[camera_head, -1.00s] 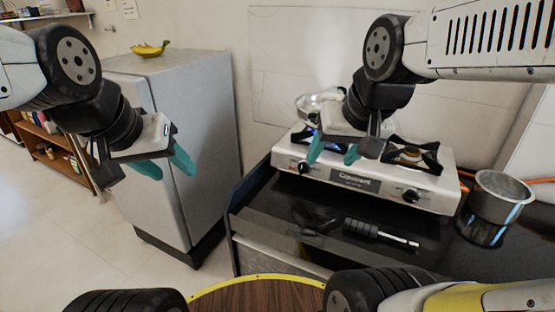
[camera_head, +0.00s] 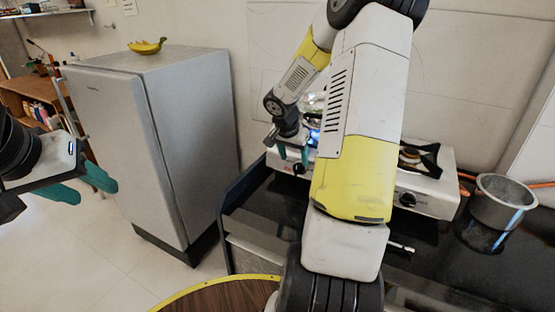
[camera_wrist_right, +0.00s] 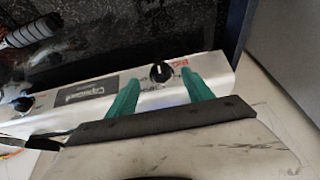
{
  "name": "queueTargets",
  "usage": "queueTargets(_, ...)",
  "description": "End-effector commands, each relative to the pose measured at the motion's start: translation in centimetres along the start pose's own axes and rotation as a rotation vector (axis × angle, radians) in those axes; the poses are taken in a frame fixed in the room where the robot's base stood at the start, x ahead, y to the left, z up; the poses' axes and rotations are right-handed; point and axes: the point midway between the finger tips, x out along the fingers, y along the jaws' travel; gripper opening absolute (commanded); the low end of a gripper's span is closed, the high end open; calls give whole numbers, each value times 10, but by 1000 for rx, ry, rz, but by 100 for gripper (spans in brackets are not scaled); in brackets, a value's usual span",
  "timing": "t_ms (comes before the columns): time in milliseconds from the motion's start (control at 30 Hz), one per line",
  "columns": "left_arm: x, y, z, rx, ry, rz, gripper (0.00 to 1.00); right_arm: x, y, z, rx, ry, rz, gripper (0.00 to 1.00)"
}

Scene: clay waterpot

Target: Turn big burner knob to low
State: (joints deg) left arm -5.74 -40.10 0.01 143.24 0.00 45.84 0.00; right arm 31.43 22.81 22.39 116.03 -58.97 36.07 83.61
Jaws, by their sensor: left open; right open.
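The big burner knob (camera_wrist_right: 160,72) is a dark round knob with a light pointer mark, beside red lettering on the stove front. It also shows at the left of the stove front (camera_head: 298,169) in the head view. My right gripper (camera_wrist_right: 160,80) is open, its teal fingers on either side of the knob; I cannot tell whether they touch it. In the head view the right gripper (camera_head: 293,154) is just above the knob. The white stove (camera_head: 430,190) is partly hidden by my right arm. My left gripper (camera_head: 94,190) is open and empty at the left edge.
The other knob (camera_head: 407,200) is on the right of the stove front. A blue flame (camera_head: 314,136) shows on the left burner, under a partly hidden vessel. A metal pot (camera_head: 500,205) stands right of the stove. A grey fridge (camera_head: 190,140) stands left.

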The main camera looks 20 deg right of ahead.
Motion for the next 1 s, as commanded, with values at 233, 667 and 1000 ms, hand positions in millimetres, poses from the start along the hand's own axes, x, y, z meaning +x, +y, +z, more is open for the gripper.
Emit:
queueTargets(233, 0, 0, 0, 0, 0, 0, 50, 41, 1, 2, -1, -4, 1, 60)
queueTargets(667, 0, 0, 0, 0, 0, 0, 50, 65, 0, 1, -2, -1, -1, 60)
queueTargets(1000, 0, 0, 0, 0, 0, 0, 50, 65, 0, 1, -3, -1, 0, 13)
